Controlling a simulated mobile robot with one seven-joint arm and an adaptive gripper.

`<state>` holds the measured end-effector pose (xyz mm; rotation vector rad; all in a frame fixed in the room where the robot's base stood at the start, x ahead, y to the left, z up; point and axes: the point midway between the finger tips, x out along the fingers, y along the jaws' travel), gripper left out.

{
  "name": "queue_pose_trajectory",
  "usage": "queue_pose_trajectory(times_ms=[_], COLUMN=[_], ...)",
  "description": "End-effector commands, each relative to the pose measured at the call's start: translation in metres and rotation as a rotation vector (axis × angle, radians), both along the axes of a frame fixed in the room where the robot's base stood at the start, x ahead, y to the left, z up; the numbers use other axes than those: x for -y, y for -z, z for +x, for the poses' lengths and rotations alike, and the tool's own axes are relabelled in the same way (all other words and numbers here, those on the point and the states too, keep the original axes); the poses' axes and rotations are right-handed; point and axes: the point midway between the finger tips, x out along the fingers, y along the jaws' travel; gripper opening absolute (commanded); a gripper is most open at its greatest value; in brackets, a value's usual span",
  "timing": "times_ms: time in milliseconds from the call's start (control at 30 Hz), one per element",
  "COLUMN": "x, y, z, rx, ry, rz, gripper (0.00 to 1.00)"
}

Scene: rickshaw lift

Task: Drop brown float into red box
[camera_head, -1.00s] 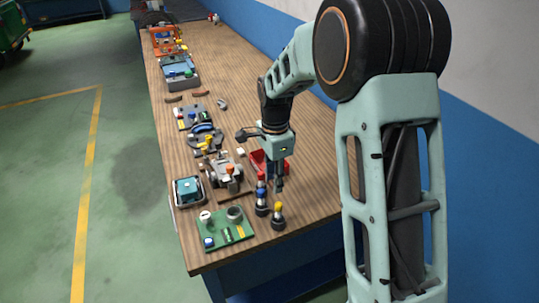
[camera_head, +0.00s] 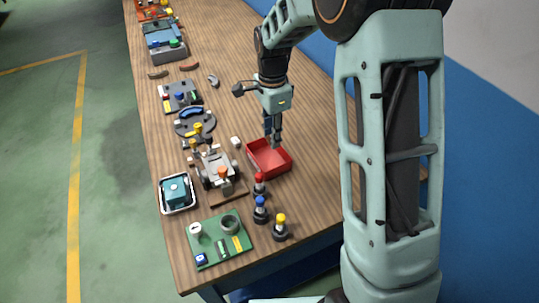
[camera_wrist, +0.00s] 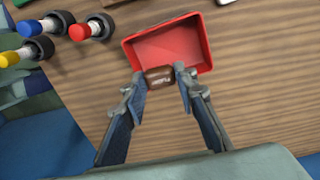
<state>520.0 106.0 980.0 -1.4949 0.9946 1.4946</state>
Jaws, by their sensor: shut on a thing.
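The red box (camera_head: 283,170) is an open tray on the wooden table, and its inside looks empty. It also shows in the wrist view (camera_wrist: 168,46). My gripper (camera_head: 273,143) points down at the box's far side in the head view. In the wrist view my gripper (camera_wrist: 160,78) is shut on the brown float (camera_wrist: 159,77), a small dark brown piece between the fingertips. The float overlaps the box's near rim in that view. Its exact height above the box cannot be told. In the head view the float is not clearly visible.
Bottles with red, blue and yellow caps (camera_head: 260,210) stand near the box. A small grey vehicle model (camera_head: 215,168) is left of it. A green board (camera_head: 220,240) and a tray with a teal block (camera_head: 175,192) lie near the front. Bare table lies right of the box.

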Motion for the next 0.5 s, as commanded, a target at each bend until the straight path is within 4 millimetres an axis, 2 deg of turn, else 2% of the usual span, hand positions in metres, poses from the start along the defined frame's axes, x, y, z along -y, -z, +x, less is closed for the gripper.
queue_pose_trajectory(times_ms=[400,500], x=[0.000,0.000], y=[0.049,0.055], z=[-0.001,-0.001], rx=[-0.002,-0.002], ry=[-0.001,-0.001], rz=[-0.001,-0.001], gripper=[0.14,0.14])
